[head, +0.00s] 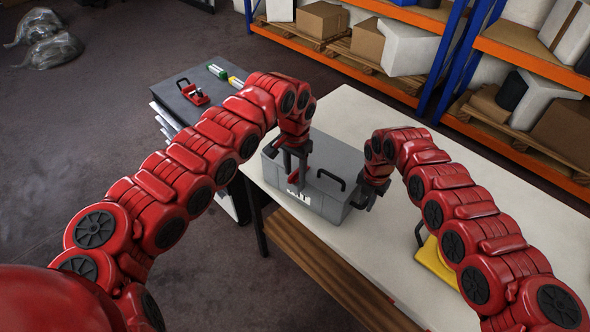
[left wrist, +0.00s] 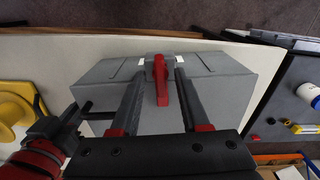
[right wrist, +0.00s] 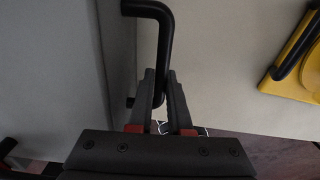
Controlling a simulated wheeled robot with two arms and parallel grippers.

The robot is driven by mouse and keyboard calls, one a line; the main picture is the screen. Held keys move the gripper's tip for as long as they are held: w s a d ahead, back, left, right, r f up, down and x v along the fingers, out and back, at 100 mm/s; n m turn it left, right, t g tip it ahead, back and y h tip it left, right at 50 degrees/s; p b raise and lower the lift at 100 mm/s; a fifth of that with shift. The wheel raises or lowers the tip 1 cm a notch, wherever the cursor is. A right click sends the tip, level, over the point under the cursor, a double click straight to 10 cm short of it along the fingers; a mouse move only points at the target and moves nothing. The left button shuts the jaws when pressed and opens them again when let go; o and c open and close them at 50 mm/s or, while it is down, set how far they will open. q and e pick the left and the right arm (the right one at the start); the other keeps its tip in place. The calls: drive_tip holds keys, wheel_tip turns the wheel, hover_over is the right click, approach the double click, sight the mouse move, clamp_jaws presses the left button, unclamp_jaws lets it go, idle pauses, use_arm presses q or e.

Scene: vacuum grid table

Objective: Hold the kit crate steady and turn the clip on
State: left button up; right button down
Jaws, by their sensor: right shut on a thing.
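The grey kit crate (head: 328,207) stands on the pale table, with a partly covered white label on its front. In the left wrist view, the red clip (left wrist: 161,82) sits at the crate's edge, its lever lying between my left gripper's fingers. My left gripper (head: 297,172) is over the crate, its fingers apart on either side of the clip (left wrist: 162,72); whether they touch it I cannot tell. My right gripper (head: 368,197) is shut on the black side handle (right wrist: 164,40) at the crate's right end.
A yellow item (head: 436,263) with a black handle lies on the table (head: 400,244) to the right, partly behind my right arm. A dark side table (head: 184,101) at left holds a red tool (head: 195,94) and small items. Shelves stand behind. The table beyond the crate is clear.

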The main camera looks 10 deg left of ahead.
sight(295, 172)
use_arm(q)
drive_tip(key=shift+r, duration=0.1)
wheel_tip(295, 172, up, 12)
idle(0.5)
use_arm(e)
drive_tip(key=c, duration=0.8)
unclamp_jaws()
drive_tip(key=shift+o, duration=0.2)
